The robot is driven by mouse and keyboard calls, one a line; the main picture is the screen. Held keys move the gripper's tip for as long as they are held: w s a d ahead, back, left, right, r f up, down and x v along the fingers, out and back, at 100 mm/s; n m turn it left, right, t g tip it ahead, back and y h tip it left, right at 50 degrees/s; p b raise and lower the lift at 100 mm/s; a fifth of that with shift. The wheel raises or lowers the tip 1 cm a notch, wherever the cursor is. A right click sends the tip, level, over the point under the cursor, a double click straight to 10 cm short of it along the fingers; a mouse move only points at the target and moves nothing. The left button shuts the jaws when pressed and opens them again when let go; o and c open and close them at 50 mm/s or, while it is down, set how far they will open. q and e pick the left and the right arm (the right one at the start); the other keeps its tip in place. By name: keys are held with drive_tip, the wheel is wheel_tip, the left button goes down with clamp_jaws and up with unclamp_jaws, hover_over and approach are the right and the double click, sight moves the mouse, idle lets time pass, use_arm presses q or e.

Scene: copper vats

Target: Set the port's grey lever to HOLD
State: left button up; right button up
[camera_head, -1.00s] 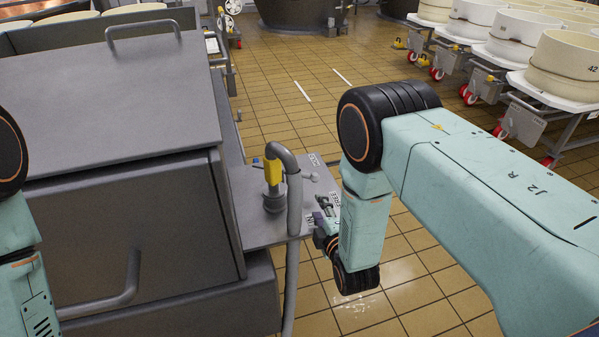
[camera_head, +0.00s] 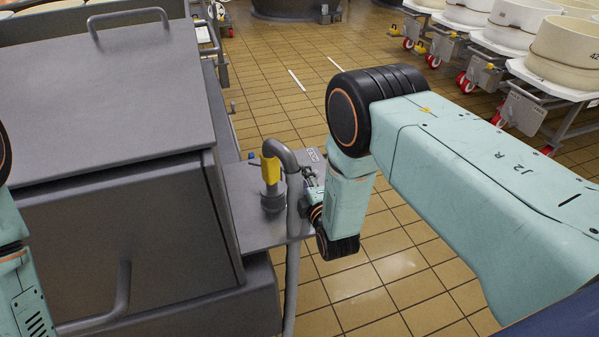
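The port is a grey metal shelf (camera_head: 245,215) on the side of the grey cabinet. It bears a bent grey hose (camera_head: 293,215) and a yellow-handled fitting (camera_head: 270,168). A small label (camera_head: 314,154) shows at the shelf's far right corner, too small to read. My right gripper (camera_head: 309,178) is small and dark over the shelf's right part, just right of the hose, partly hidden by my wrist. I cannot make out the grey lever; the gripper and wrist cover that spot. Whether the fingers are open or touch anything is unclear. My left gripper is out of view.
The grey cabinet (camera_head: 120,230) with bar handles fills the left. The hose stands close beside my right gripper. White-topped carts (camera_head: 555,80) with pale round moulds stand at the back right. The tiled floor (camera_head: 285,110) between is clear.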

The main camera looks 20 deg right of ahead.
drive_tip(key=w, duration=0.2)
drive_tip(key=w+b, duration=0.1)
drive_tip(key=w, duration=0.1)
drive_tip(key=shift+f, duration=0.4)
clamp_jaws()
idle(0.5)
